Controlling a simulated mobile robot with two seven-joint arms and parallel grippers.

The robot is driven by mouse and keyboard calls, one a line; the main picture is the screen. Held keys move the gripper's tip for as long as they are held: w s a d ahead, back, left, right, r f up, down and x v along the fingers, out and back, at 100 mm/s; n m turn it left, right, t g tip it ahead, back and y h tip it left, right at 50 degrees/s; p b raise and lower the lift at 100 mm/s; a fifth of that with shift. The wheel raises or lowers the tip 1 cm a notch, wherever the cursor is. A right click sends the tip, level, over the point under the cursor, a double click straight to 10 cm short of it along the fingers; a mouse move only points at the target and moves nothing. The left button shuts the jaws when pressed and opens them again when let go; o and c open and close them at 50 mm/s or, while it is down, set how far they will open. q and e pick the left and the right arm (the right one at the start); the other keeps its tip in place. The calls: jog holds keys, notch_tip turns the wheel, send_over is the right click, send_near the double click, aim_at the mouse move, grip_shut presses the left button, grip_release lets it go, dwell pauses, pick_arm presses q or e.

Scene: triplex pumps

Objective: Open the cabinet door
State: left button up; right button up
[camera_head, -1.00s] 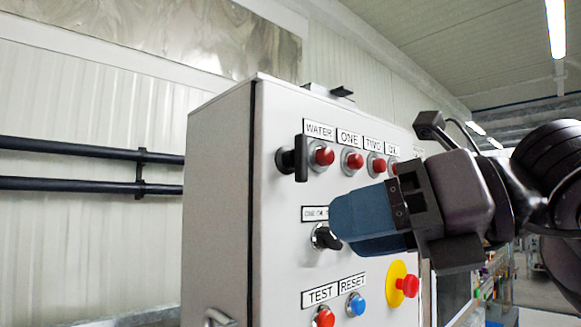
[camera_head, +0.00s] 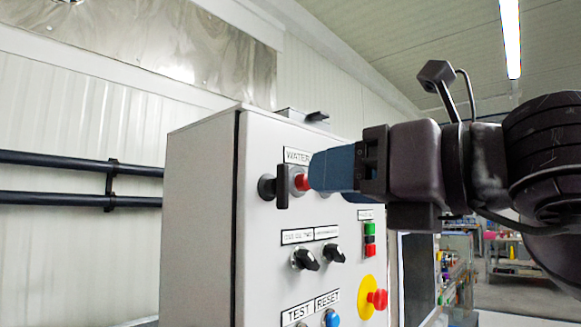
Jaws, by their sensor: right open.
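The grey control cabinet (camera_head: 200,205) stands in the middle of the view with its door (camera_head: 262,243) closed. A black door handle (camera_head: 282,188) sits near the door's upper left edge. My right gripper (camera_head: 322,170), with blue fingers, comes in from the right. Its fingertips are just right of the handle, in front of or beside the red button (camera_head: 301,181) under the WATER label. I cannot tell whether they touch the button. The gripper is open and holds nothing that I can see. It hides the other upper buttons. My left gripper is not in view.
Below the handle, two black selector knobs (camera_head: 306,259) and a yellow-ringed red emergency button (camera_head: 376,299) stick out from the door. Black pipes (camera_head: 60,198) run along the wall at left. Shelving with small items stands behind at right.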

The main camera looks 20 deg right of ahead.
aim_at(287, 185)
jog(key=x, duration=0.8)
jog(key=shift+f, duration=0.1)
grip_shut()
